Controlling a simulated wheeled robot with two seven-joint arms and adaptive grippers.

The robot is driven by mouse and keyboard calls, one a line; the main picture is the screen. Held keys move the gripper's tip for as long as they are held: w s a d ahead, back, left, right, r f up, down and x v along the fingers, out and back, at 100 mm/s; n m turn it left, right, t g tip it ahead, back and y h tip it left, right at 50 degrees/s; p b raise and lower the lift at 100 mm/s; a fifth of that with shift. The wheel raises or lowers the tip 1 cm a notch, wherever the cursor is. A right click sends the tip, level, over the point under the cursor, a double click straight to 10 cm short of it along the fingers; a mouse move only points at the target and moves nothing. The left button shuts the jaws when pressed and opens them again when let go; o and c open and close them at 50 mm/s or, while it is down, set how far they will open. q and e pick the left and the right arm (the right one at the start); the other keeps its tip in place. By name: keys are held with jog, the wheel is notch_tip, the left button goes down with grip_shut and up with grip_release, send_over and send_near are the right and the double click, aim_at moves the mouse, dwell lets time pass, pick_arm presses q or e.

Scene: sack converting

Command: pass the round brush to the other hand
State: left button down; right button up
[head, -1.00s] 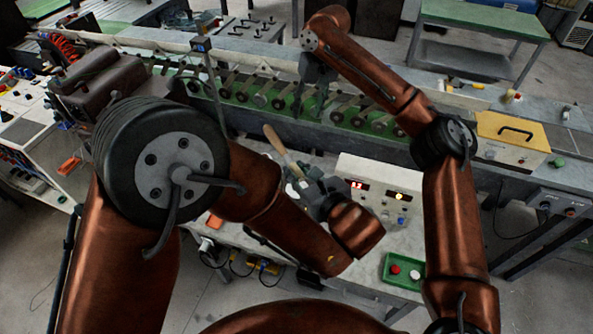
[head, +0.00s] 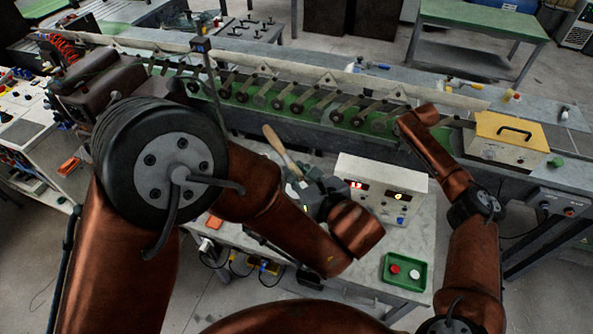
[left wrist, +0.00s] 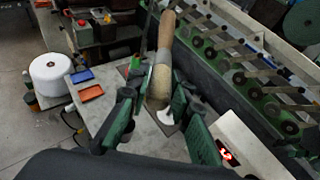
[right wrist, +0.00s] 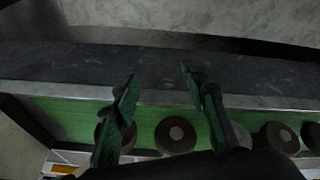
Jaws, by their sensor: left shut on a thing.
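The round brush has a pale wooden handle (head: 280,148), which sticks up and to the left out of my left gripper (head: 306,190) in the head view. In the left wrist view the brush (left wrist: 165,40) stands between the two green-padded fingers of the left gripper (left wrist: 155,98), which is shut on it. Its lower end is partly hidden by the fingers. My right gripper (right wrist: 158,76) is open and empty in the right wrist view, over the green machine side. In the head view the right gripper cannot be made out; only its arm shows.
A control box with red displays (head: 380,188) stands on the grey bench beside the left gripper. A green tray with buttons (head: 404,271) lies at the bench's front right. The long green machine with rollers (head: 300,105) runs behind. A yellow box (head: 509,138) sits at right.

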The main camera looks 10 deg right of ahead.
jog(key=s+d+f+n+h, duration=0.15)
jog(key=s+d+f, duration=0.25)
jog(key=s+d, duration=0.4)
jog(key=s+d+f+g+h, duration=0.15)
jog(key=s+d+f, duration=0.3)
jog(key=d, duration=0.55)
jog(key=s+d+f+h, duration=0.2)
jog(key=s+d+f, duration=0.2)
jog(key=s+d, duration=0.45)
jog(key=s+d+f+n+g, duration=0.1)
jog(key=s+d+f+n, duration=0.15)
jog(key=s+f, duration=1.5)
jog(key=s+a+f+n+y, duration=0.2)
jog(key=s+a+f, duration=1.6)
jog(key=a+f, duration=0.25)
jog(key=s+a+f+y, duration=0.1)
jog(key=s+a+f, duration=0.3)
jog(key=a, duration=0.7)
jog(key=s+a+f+m+y, duration=0.1)
jog(key=s+a+f+y, duration=0.1)
jog(key=a, duration=1)
jog(key=s+a+f+m+y, duration=0.1)
jog(key=s+a+f, duration=0.4)
jog(key=a, duration=0.7)
jog(key=shift+s+a+f+y, duration=0.15)
jog(key=shift+s+f+y, duration=0.2)
jog(key=shift+s, duration=0.25)
